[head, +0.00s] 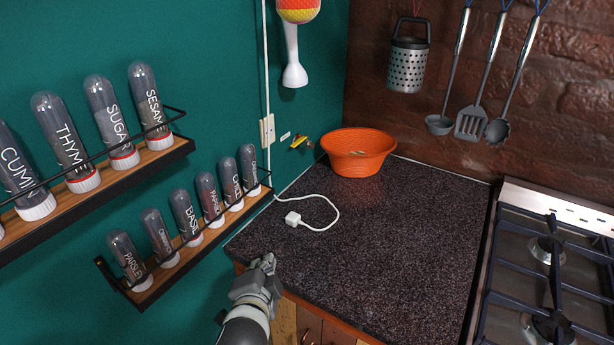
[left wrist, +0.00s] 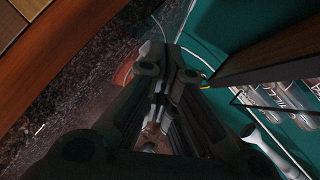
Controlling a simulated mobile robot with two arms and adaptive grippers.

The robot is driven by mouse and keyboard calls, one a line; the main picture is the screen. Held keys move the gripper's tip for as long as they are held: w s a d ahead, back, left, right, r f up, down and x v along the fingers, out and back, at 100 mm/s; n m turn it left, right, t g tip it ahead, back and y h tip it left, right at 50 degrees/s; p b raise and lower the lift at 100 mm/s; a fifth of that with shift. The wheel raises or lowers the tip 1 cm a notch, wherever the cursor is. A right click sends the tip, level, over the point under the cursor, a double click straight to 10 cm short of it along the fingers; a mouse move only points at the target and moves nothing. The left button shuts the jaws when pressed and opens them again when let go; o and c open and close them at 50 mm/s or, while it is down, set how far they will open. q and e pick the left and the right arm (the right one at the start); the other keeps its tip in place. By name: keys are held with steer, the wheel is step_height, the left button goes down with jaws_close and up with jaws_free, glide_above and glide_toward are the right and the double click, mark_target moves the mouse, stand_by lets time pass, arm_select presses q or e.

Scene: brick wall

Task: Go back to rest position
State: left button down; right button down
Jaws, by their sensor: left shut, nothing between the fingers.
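My left gripper (head: 264,264) is at the bottom middle of the head view, at the front left corner of the dark speckled counter. Its fingers are shut with nothing between them. In the left wrist view the closed fingers (left wrist: 165,75) fill the middle of the picture. My right gripper is in neither view.
An orange bowl (head: 358,152) and a white plug with cable (head: 294,219) are on the counter (head: 390,250). Spice racks (head: 160,283) line the teal wall at left. A gas hob (head: 548,270) is at right. Utensils (head: 470,122) hang on the brick wall. The counter's middle is clear.

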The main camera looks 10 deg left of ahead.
arm_select(q)
steer(key=s+f+n+g+h, duration=0.1)
steer(key=s+f+n+g, duration=0.25)
steer(key=s, duration=0.45)
steer(key=s+a+f+n+g+h, duration=0.1)
steer(key=s+f+n+g, duration=0.15)
steer(key=s+f, duration=0.4)
steer(key=s+f+n+g+h, duration=0.1)
steer(key=s+f+n+g, duration=0.25)
steer(key=s, duration=0.55)
step_height(320, 180, down, 25)
steer(key=s+m+g, duration=0.1)
steer(key=g, duration=0.1)
steer(key=s+a+f, duration=0.3)
steer(key=s+f, duration=1.3)
steer(key=s, duration=0.1)
steer(key=shift+g, duration=0.35)
steer(key=shift+a+m, duration=0.1)
steer(key=shift+m, duration=0.25)
